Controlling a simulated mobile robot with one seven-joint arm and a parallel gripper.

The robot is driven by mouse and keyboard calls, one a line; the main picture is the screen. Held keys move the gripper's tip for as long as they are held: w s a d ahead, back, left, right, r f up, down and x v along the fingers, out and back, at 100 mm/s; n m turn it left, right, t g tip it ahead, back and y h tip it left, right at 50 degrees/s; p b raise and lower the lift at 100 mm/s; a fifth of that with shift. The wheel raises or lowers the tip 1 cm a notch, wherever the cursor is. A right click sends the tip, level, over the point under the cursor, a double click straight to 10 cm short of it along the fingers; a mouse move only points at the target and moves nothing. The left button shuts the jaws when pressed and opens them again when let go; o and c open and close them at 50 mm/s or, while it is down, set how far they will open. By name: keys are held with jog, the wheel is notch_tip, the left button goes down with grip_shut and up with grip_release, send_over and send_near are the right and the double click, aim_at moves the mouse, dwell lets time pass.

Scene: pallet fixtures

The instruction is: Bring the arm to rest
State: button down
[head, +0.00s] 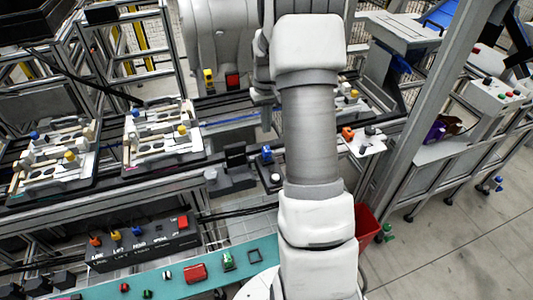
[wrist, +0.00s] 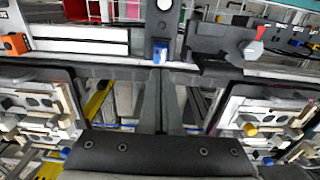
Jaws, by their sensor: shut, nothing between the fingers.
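My arm (head: 312,135) rises through the middle of the head view and hides part of the conveyor line behind it. In the wrist view my gripper (wrist: 164,80) shows as two dark fingers close together, shut and empty. It hangs over the gap between two pallet fixtures, the left one (wrist: 40,108) and the right one (wrist: 262,110), apart from both. In the head view I cannot make out the fingertips behind the arm.
In the head view, two pallet fixtures (head: 160,152) (head: 52,183) sit on the conveyor at left. A button box (head: 140,252) and a teal strip (head: 150,287) with small parts lie in front. A red bin (head: 367,224) and a frame post (head: 425,110) stand right of my arm. Open floor lies at far right.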

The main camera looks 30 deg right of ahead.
dwell(0.3)
jog(key=s+a+r+n+t, duration=0.1)
jog(key=s+a+r, duration=0.3)
jog(key=a+r, duration=0.35)
jog(key=s+a+r+n+t, duration=0.1)
jog(key=s+a+r+t, duration=0.1)
jog(key=s+a+r, duration=0.5)
jog(key=s+a+r+n+t, duration=0.1)
jog(key=s+a+r, duration=0.3)
jog(key=s+a, duration=0.4)
jog(key=s+t, duration=0.1)
jog(key=s, duration=0.3)
jog(key=shift+a+r+t, duration=0.3)
jog(key=shift+r, duration=0.1)
jog(key=shift+a, duration=0.1)
dwell(1.0)
